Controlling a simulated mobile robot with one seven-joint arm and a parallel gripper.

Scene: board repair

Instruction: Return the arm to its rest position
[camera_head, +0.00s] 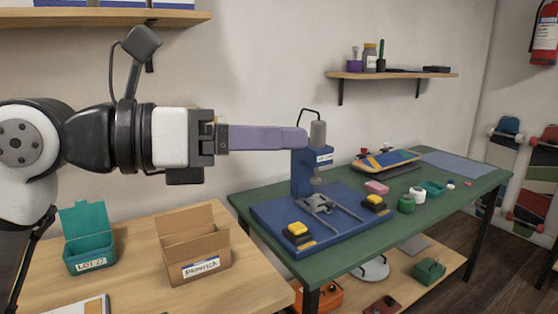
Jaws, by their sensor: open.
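My arm reaches in from the left edge, stretched out level to the right. My gripper (303,138) is at its end, seen side-on, with long purple fingers pointing right. It is open, and nothing shows held in it. Its tips are in front of the top of the blue press (304,174), higher than the green workbench (329,264). I cannot tell if they touch the press; the near finger hides the other one.
A teal box (91,255) and an open cardboard box (197,262) stand on the wooden table below my arm. A blue base (277,214), a skateboard (386,161) and small containers occupy the workbench. Shelves hang on the wall (80,17) (392,75).

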